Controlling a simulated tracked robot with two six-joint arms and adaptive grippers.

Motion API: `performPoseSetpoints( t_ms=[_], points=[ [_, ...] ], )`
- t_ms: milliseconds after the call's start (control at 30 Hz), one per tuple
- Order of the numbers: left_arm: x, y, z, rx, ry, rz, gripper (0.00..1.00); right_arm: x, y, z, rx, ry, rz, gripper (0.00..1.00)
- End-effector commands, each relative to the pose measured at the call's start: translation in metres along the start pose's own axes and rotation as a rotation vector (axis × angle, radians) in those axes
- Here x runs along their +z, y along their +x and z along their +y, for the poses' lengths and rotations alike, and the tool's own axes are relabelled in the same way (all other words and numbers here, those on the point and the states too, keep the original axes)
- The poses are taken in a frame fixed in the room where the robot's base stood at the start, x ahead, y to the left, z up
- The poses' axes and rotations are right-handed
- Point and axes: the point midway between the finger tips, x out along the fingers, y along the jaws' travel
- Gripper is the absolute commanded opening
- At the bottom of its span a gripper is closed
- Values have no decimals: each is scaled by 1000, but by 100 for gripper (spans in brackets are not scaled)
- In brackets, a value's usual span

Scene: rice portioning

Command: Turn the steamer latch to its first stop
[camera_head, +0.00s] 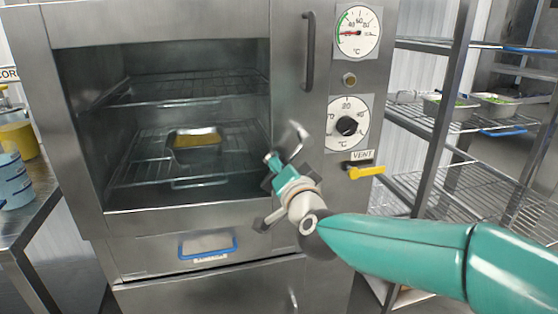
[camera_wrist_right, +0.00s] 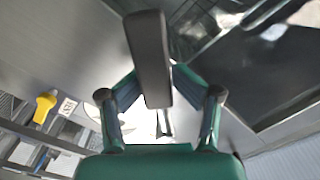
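The steamer (camera_head: 170,222) stands in front of me, with racks and a pan visible behind its large front opening. A metal latch lever (camera_head: 294,137) shows at the right side of that opening. My right gripper (camera_head: 281,166) is at the lever, and its arm comes in from the right. In the right wrist view a dark grey bar, which I take for the latch handle (camera_wrist_right: 150,55), stands between the fingers. The fingers close in on both sides of it. My left gripper is not in view.
A yellow vent lever (camera_head: 366,172) sticks out close right of my gripper, below two dials. A dark vertical handle (camera_head: 309,50) is above it. A wire shelf rack (camera_head: 420,120) stands at right, a side table (camera_head: 30,215) at left.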

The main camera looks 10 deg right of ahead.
Motion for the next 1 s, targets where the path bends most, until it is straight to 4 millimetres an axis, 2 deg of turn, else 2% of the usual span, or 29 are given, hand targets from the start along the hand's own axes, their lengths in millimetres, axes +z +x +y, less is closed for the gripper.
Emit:
performPoseSetpoints(
  t_ms=[200, 333, 500, 733, 767, 1000],
  points=[
    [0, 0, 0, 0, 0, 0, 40, 1, -34, 0, -1, 0, -2, 52],
    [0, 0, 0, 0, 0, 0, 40, 1, -48, 0, -1, 0, -3, 52],
    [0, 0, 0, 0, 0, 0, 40, 2, -57, 0, 0, -1, -3, 52],
    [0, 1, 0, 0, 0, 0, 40, 2, -58, 1, 0, -1, -3, 52],
    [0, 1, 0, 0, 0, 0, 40, 2, -58, 1, 0, -1, -3, 50],
    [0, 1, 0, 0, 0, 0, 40, 2, -57, 1, 0, 96, -2, 10]
  ],
)
